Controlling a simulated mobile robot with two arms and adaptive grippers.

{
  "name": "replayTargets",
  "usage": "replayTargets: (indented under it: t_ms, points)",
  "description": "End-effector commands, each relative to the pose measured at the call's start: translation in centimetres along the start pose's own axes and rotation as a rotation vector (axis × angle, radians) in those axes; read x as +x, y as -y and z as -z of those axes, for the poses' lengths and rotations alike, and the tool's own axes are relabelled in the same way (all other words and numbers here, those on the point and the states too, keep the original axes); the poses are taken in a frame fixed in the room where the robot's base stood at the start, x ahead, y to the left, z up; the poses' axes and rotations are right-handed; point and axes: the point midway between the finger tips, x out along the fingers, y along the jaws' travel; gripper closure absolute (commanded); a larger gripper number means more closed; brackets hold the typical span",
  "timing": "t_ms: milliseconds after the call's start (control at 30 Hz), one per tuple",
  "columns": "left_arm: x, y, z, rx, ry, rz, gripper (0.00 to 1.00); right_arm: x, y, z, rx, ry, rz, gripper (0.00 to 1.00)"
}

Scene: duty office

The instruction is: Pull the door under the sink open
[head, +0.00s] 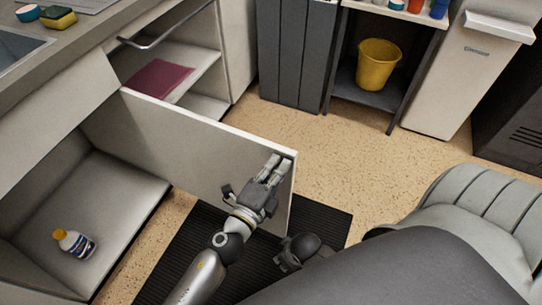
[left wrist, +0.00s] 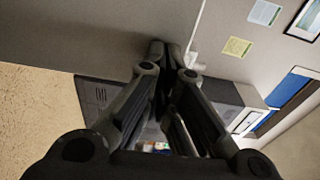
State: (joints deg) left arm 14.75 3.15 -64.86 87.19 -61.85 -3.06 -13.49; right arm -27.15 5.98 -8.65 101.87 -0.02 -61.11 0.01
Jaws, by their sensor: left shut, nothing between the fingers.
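The pale door (head: 200,140) under the sink (head: 20,50) stands wide open, swung out from the cabinet (head: 100,200). My left gripper (head: 272,163) is shut and empty. Its fingertips are at the door's near, inner face, close to the free edge; they look in contact or nearly so. In the left wrist view the shut fingers (left wrist: 168,52) meet in front of a plain grey surface, which looks like the door (left wrist: 80,35). A dark part low in the head view looks like my right gripper (head: 298,250); its fingers cannot be made out.
A bottle (head: 75,243) lies in the open cabinet. A black mat (head: 180,255) lies on the floor below the door. Behind the door is an open compartment with a dark red folder (head: 157,78). A yellow bin (head: 377,65) stands on a shelf. Floor right of the door is clear.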

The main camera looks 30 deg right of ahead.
Motion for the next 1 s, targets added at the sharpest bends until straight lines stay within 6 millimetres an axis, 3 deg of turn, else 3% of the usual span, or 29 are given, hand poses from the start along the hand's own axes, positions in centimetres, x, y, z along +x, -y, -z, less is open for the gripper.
replayTargets:
  t_ms: [400,1000]
  points:
    - [1.8,0.0,-0.2,0.001,0.09,0.0,1.0,-0.6,0.0,0.3,0.001,-0.005,0.0,0.63]
    - [0.9,-0.1,-0.1,0.001,0.092,-0.002,1.0,-0.5,-0.2,0.2,0.001,0.0,-0.003,0.63]
